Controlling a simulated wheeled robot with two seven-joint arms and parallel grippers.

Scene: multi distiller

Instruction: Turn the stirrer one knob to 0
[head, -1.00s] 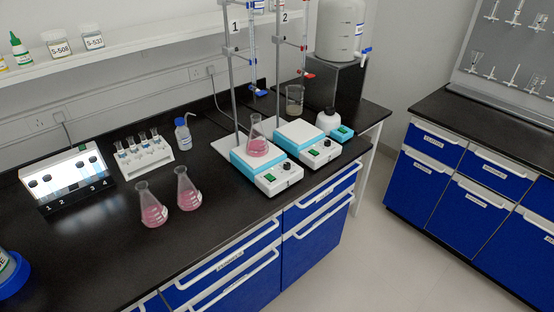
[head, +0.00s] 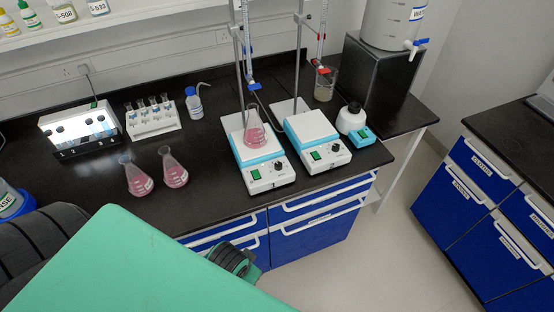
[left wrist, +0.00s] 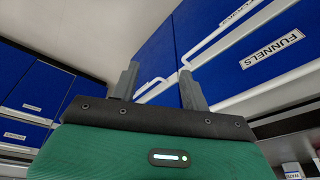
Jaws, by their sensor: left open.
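Stirrer one (head: 256,150) is the left of two white and blue hotplate stirrers on the black bench in the head view. Its front panel has a green switch and a small dark knob (head: 278,166); the pointer setting is too small to read. A conical flask of pink liquid (head: 254,133) stands on its plate. My left arm comes in at the lower left of the head view, in front of the bench and apart from the stirrer. In the left wrist view my left gripper (left wrist: 158,82) is open and empty, facing blue drawers. My right gripper is not in view.
The second stirrer (head: 316,140) stands just right of stirrer one. Burette stands rise behind both. Two more pink flasks (head: 173,170) stand to the left, with a tube rack (head: 152,124) behind them. The bench between those flasks and stirrer one is clear.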

